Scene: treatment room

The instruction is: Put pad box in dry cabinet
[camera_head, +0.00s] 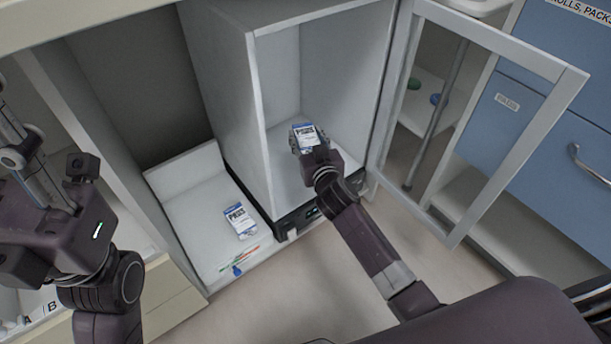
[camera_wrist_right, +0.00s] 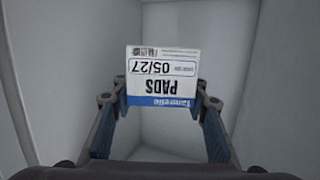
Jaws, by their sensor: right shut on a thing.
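A white and blue pad box (camera_head: 307,136) is held in my right gripper (camera_head: 308,147), inside the open dry cabinet (camera_head: 251,110). In the right wrist view the pad box (camera_wrist_right: 162,75) shows its label "PADS 05/27" upside down between the two fingers (camera_wrist_right: 160,105). White cabinet walls surround it. Whether the box touches the cabinet floor cannot be told. The cabinet's glass door (camera_head: 470,120) stands open to the right.
A second pad box (camera_head: 239,221) lies on a white shelf (camera_head: 190,205) left of the cabinet, near several thin coloured items (camera_head: 238,262). Blue drawers (camera_head: 510,110) stand at the right, behind the open door. The floor in front is clear.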

